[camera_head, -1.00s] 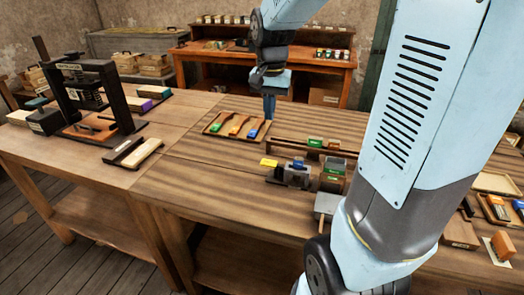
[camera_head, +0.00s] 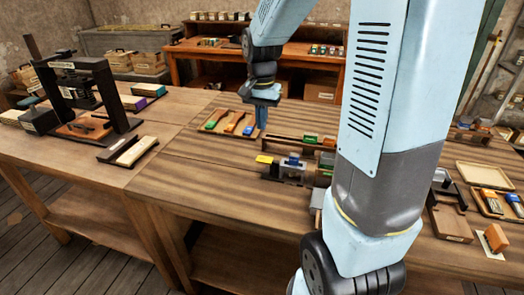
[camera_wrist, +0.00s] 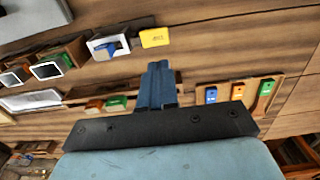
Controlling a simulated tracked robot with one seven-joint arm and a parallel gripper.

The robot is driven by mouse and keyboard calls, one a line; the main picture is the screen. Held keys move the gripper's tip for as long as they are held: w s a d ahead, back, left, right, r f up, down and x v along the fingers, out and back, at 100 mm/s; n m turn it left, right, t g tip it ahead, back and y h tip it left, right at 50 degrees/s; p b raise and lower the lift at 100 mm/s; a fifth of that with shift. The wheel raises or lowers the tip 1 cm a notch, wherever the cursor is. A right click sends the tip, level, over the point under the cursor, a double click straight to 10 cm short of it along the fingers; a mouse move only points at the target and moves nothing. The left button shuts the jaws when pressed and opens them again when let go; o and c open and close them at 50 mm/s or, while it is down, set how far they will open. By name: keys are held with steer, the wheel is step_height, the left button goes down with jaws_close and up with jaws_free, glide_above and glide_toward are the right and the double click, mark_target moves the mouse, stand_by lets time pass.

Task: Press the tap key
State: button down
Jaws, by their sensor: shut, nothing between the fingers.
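I cannot tell for certain which thing is the tap key. A small grey device with a blue top (camera_head: 293,161) stands on the bench beside a yellow tag (camera_head: 264,159); it also shows in the wrist view as a pale block with a blue part (camera_wrist: 109,46), next to the yellow tag (camera_wrist: 154,37). A wooden tray (camera_head: 206,131) holds a green, an orange and a blue handled piece. My gripper (camera_head: 262,124) is shut and empty, pointing down above the bench, just right of the tray and behind the grey device. Its blue fingers (camera_wrist: 158,68) show in the wrist view.
A long wooden rack (camera_head: 275,138) with green and orange blocks lies between my gripper and the grey device. A dark press (camera_head: 112,95) stands on the left bench. My arm hides part of the bench's right side. Bare planks (camera_head: 195,165) lie left of the device.

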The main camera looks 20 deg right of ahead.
mark_target(262, 158)
step_height(262, 158, down, 11)
steer(key=shift+r, duration=0.1)
stand_by(0.3)
